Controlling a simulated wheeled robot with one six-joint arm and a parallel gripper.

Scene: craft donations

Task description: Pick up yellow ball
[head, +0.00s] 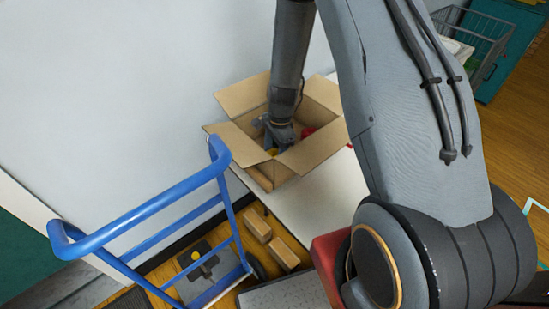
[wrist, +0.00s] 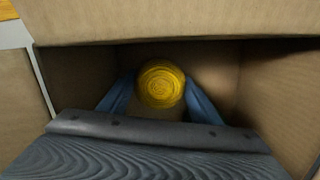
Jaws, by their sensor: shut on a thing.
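The yellow ball (wrist: 161,84) looks like wound yarn and sits between the two blue fingers of my gripper (wrist: 160,92) in the wrist view. My gripper is shut on it, with a finger against each side. In the head view my gripper (head: 277,146) reaches down inside an open cardboard box (head: 312,152), and a little of the yellow ball (head: 272,152) shows beside it. The box walls surround the ball in the wrist view. I cannot tell whether the ball touches the box floor.
A red thing (head: 308,131) lies in the box, right of my gripper. The box stands on a white table (head: 318,190) against a pale wall. A blue-framed cart (head: 140,214) stands at front left. A wire basket (head: 480,45) is at the back right.

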